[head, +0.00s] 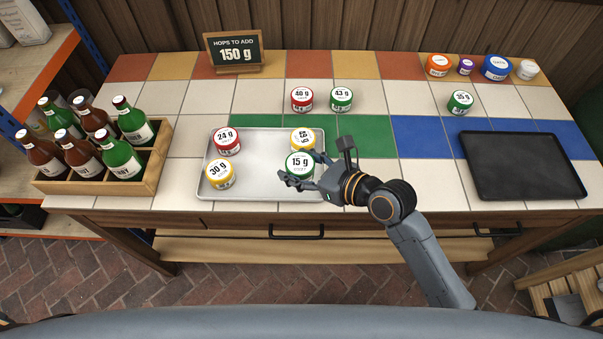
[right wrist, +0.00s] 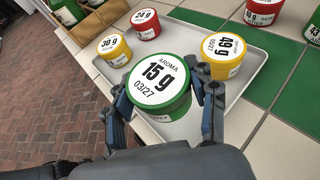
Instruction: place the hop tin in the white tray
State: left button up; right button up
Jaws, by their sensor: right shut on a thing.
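My right gripper (head: 306,178) is shut on a green hop tin (head: 299,163) with a white lid marked 15 g. The tin is over the front right part of the white tray (head: 256,186); I cannot tell whether its base touches the tray. In the right wrist view the fingers (right wrist: 163,105) are on both sides of the 15 g tin (right wrist: 160,82). The tray holds a red 24 g tin (head: 227,142), a yellow 30 g tin (head: 220,174) and a yellow 49 g tin (head: 303,140). My left gripper is not in view.
A red 40 g tin (head: 302,99), a green 43 g tin (head: 341,99) and a green 35 g tin (head: 460,104) stand behind. A dark tray (head: 524,168) lies right, a bottle crate (head: 145,180) left. A sign (head: 233,54) reads 150 g. Several small tubs (head: 496,68) stand back right.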

aim_at(301, 173)
jog(key=shift+w+d+f, duration=0.1)
jog(key=shift+w+f, duration=0.4)
jog(key=shift+f, duration=0.15)
jog(key=f, duration=0.1)
jog(key=f+b, duration=0.1)
jog(key=f, duration=0.1)
jog(key=shift+w+d+f, duration=0.15)
jog(key=shift+w+f, duration=0.15)
jog(key=shift+f, duration=0.05)
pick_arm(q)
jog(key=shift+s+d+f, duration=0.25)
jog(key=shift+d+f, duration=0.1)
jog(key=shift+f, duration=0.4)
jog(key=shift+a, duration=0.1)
pick_arm(e)
jog(key=o, duration=1)
jog(key=shift+f, duration=0.1)
jog(key=shift+o, duration=0.2)
jog(key=v, duration=1.2)
jog(key=shift+s, duration=0.1)
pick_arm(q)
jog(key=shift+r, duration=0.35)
